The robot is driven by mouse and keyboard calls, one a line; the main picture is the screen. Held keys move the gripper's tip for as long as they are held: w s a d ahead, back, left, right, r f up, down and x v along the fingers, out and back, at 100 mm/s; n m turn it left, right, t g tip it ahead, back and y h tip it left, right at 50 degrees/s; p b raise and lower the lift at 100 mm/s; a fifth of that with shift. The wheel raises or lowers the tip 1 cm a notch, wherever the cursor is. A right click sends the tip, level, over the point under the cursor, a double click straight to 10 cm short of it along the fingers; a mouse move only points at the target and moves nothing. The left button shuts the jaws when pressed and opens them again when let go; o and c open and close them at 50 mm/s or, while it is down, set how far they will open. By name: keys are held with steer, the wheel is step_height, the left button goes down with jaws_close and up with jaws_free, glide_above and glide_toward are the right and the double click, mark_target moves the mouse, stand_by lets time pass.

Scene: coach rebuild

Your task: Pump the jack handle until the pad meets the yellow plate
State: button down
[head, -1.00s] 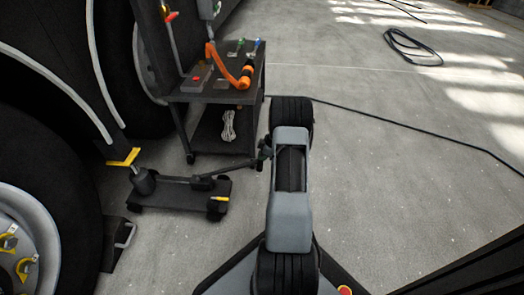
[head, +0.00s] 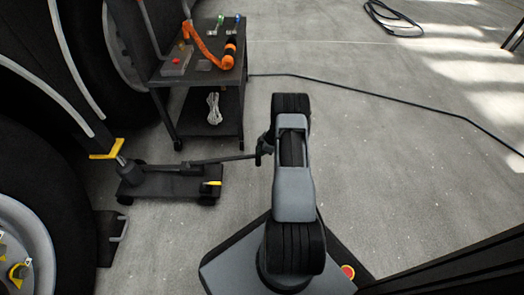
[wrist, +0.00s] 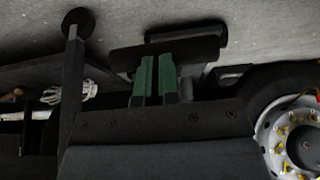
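The dark floor jack (head: 165,183) stands on the floor beside the big wheel, in the left of the head view. Its black handle (head: 222,159) runs right, nearly level, to my gripper (head: 263,150). In the wrist view, the green finger pads of my gripper (wrist: 155,78) are close together, with a narrow dark strip between them; they appear shut on the handle's end, which is mostly hidden. The yellow plate (head: 106,150) is at the vehicle's side, above the jack's left end. The jack's pad is small and dark there; I cannot tell whether it touches the plate.
A wheel (head: 35,230) stands at left. A cable (head: 370,93) crosses otherwise open floor at right.

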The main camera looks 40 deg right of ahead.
steer(key=shift+s+f, duration=0.45)
steer(key=shift+f, duration=0.3)
steer(key=p+v, duration=0.5)
steer(key=v, duration=0.9)
steer(key=shift+w+d+p, duration=0.35)
steer(key=shift+d, duration=0.1)
